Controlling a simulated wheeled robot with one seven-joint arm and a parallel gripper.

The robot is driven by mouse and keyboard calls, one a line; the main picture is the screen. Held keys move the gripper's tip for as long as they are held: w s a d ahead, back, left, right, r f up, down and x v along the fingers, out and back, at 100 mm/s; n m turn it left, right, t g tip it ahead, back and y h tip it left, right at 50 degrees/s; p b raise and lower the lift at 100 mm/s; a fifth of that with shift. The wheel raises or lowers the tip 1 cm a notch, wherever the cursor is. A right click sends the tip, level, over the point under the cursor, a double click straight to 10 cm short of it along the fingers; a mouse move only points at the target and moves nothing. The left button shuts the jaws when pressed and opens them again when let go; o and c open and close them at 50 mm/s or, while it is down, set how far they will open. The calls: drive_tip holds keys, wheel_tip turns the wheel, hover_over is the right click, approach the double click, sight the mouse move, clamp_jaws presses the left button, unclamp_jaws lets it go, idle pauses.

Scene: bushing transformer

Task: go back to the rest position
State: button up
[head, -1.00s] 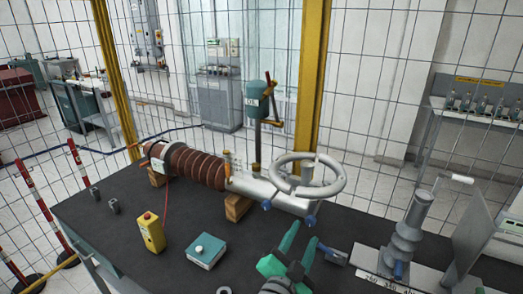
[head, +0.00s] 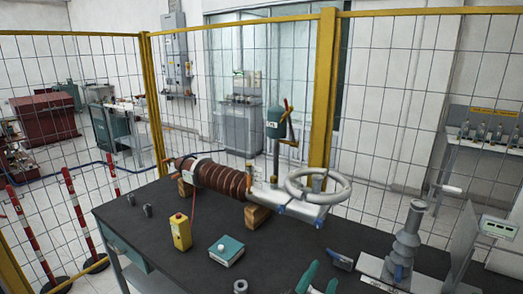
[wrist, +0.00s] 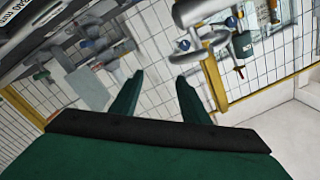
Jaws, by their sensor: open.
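My gripper (head: 318,280) shows at the bottom edge of the head view, green fingers apart, with nothing between them. In the wrist view my gripper (wrist: 158,95) is also open and empty. The brown ribbed bushing (head: 222,178) lies on wooden blocks on the dark table (head: 165,262), behind and left of my gripper. The grey ring (head: 318,184) is at the bushing's right end, on the silver tube, apart from my gripper.
A yellow box (head: 180,232) with a red button and a teal box (head: 227,251) stand on the table. A green cylinder on a post (head: 275,122) is behind the bushing. A mesh fence (head: 330,90) surrounds the table.

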drive_tip(key=s+a+f+n+y, duration=0.3)
drive_tip(key=s+a+f+n, duration=0.15)
drive_tip(key=s+f, duration=0.35)
drive_tip(key=s+a+f+n+y, duration=0.35)
drive_tip(key=s+f+n, duration=0.25)
drive_tip(key=f, duration=0.4)
drive_tip(key=s+a+f+n+y, duration=0.1)
drive_tip(key=s+a+f, duration=0.1)
drive_tip(key=s, duration=0.9)
drive_tip(key=s+a+f+n+y, duration=0.1)
drive_tip(key=s+a, duration=0.3)
drive_tip(key=s, duration=0.8)
drive_tip(key=shift+s+a+f+n, duration=0.25)
drive_tip(key=shift+a+f+n, duration=0.1)
drive_tip(key=shift+a+f, duration=0.1)
drive_tip(key=shift+y, duration=0.25)
